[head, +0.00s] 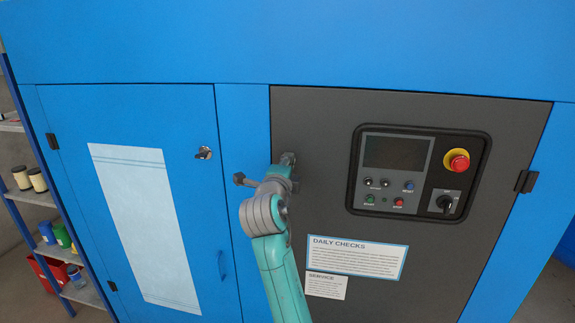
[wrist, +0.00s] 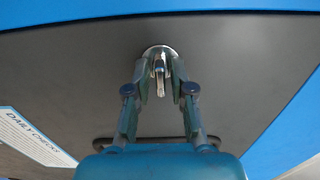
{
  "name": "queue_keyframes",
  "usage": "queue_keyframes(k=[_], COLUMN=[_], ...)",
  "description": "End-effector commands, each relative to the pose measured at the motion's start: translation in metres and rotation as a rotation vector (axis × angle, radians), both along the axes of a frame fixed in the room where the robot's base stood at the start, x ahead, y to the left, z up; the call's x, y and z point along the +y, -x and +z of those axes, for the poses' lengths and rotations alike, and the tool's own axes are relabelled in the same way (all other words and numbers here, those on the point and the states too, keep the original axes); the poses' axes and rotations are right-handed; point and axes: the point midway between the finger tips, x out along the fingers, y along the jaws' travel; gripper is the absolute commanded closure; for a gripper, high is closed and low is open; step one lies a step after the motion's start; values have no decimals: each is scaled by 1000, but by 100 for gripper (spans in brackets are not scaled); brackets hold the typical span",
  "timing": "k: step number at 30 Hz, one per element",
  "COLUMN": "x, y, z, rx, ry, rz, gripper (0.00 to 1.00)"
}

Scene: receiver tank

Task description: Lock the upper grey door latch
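The upper grey door latch (wrist: 159,83) shows in the wrist view as a silver lever on a round metal base, on the dark grey door (wrist: 80,85). The lever points toward the bottom of that picture. My gripper (wrist: 159,70) has one finger on each side of the lever, with narrow gaps visible, so it looks open around it. In the head view my gripper (head: 282,166) is at the upper left of the grey door and largely hides the latch.
A control panel (head: 418,175) with an emergency stop (head: 457,161) is to the right. A blue door (head: 190,240) with its own latch (head: 204,153) is to the left. A dark handle bar (wrist: 104,143) is partly behind my gripper. Shelves (head: 35,198) stand far left.

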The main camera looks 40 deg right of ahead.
Motion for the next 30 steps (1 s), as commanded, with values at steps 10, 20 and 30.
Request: queue_keyframes(k=[10, 20, 30], x=[1, 38, 84], y=[1, 27, 64], z=[0, 0, 0], rx=[0, 1, 1], ry=[1, 1, 1], rz=[1, 4, 3], gripper=[66, 66, 66])
